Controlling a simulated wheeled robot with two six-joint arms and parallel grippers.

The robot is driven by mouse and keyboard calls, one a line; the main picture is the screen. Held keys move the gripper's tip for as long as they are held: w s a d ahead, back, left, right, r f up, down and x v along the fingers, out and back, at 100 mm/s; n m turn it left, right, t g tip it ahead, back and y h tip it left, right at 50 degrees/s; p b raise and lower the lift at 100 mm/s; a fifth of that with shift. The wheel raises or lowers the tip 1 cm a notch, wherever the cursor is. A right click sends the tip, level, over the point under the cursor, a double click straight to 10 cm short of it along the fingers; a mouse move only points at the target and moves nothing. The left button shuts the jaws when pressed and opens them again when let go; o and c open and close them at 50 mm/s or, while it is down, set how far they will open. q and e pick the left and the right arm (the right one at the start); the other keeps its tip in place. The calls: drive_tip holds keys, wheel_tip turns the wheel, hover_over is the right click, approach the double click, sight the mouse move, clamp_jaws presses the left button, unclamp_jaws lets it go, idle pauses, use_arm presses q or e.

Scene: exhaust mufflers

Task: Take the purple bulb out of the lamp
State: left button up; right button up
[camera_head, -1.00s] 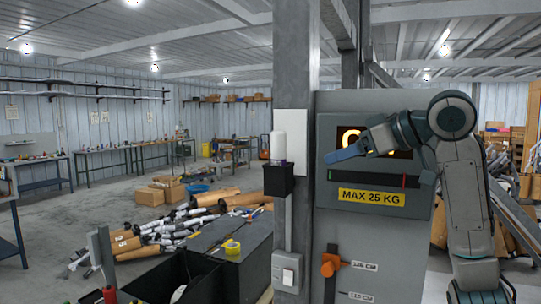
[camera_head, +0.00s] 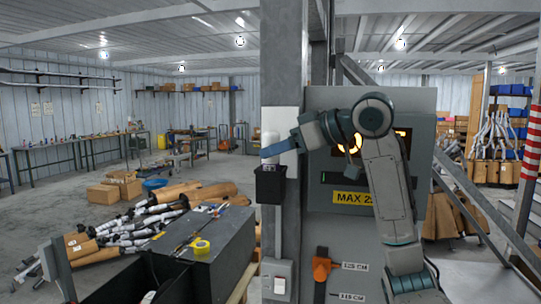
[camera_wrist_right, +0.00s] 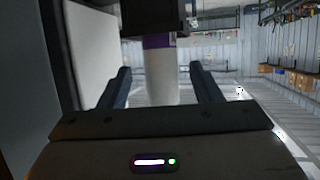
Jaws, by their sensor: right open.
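The bulb is a white cylinder (camera_head: 269,137) with a purple band near its base. It stands upright in a black box-shaped lamp holder (camera_head: 271,186) on the grey post. My right gripper (camera_head: 266,152) is at the bulb and hides part of it in the head view. In the right wrist view, the bulb (camera_wrist_right: 160,80) lies between the two open fingers of this gripper (camera_wrist_right: 160,66), with a visible gap on each side. The purple band (camera_wrist_right: 158,41) and the dark holder (camera_wrist_right: 155,15) show just beyond the fingertips. My left gripper is not in view.
A grey machine cabinet with a MAX 25 sign (camera_head: 352,197) stands right of the post, behind my right arm. A white panel (camera_wrist_right: 97,50) is close beside one finger. A white switch box (camera_head: 275,277) and an orange handle (camera_head: 322,264) sit lower. A dark bin (camera_head: 215,250) stands left.

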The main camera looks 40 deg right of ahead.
drive_tip(key=p+x, duration=0.2)
drive_tip(key=x, duration=0.1)
drive_tip(key=shift+w+a+p, duration=0.2)
drive_tip(key=shift+p, duration=0.1)
drive_tip(key=shift+w+a+f, duration=0.2)
drive_tip(key=shift+w+f, duration=0.1)
drive_tip(key=shift+w, duration=0.1)
drive_tip(key=shift+w+f, duration=0.15)
drive_tip(key=c, duration=1.1)
